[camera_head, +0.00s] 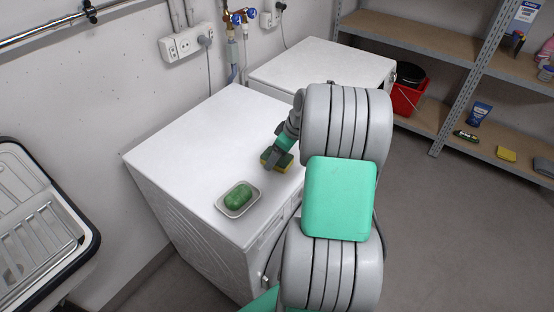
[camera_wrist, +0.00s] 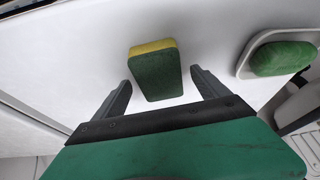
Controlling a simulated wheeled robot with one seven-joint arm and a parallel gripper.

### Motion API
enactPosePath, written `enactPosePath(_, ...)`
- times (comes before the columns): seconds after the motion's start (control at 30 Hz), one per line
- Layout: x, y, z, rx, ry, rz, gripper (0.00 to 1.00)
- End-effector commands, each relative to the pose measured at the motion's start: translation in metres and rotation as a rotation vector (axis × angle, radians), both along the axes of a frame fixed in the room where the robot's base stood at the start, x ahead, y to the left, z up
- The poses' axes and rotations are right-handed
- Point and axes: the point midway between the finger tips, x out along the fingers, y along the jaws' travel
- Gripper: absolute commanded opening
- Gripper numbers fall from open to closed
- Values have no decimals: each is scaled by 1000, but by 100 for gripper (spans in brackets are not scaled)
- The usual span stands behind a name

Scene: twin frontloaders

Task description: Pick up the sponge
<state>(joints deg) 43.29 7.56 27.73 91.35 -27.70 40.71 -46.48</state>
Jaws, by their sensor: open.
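The sponge (camera_wrist: 154,76), yellow with a dark green scouring side, lies on the white top of the nearer machine. In the head view the sponge (camera_head: 285,164) is partly hidden by my gripper (camera_head: 272,160). In the wrist view my gripper (camera_wrist: 160,92) is open. Its two dark fingers point toward the sponge, one to either side, with gaps of white surface between each finger and the sponge. Nothing is held. Whether the fingers touch the machine top cannot be told.
A white dish with a green soap bar (camera_head: 238,195) sits on the nearer machine (camera_head: 190,140), left of my gripper. A second white machine (camera_head: 330,65) stands behind. Shelves (camera_head: 420,38) with a red bucket (camera_head: 408,97) are at right; a sink (camera_head: 40,235) is at left.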

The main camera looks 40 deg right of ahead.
Motion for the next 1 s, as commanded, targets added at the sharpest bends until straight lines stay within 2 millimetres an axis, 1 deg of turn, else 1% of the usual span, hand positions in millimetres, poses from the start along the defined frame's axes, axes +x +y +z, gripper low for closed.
enactPosePath(0.27, 0, 0, -4, 0, 0, 0, 85)
enactPosePath(0.57, 0, 0, -4, 0, 0, 0, 85)
enactPosePath(1.0, 0, 0, -4, 0, 0, 0, 49)
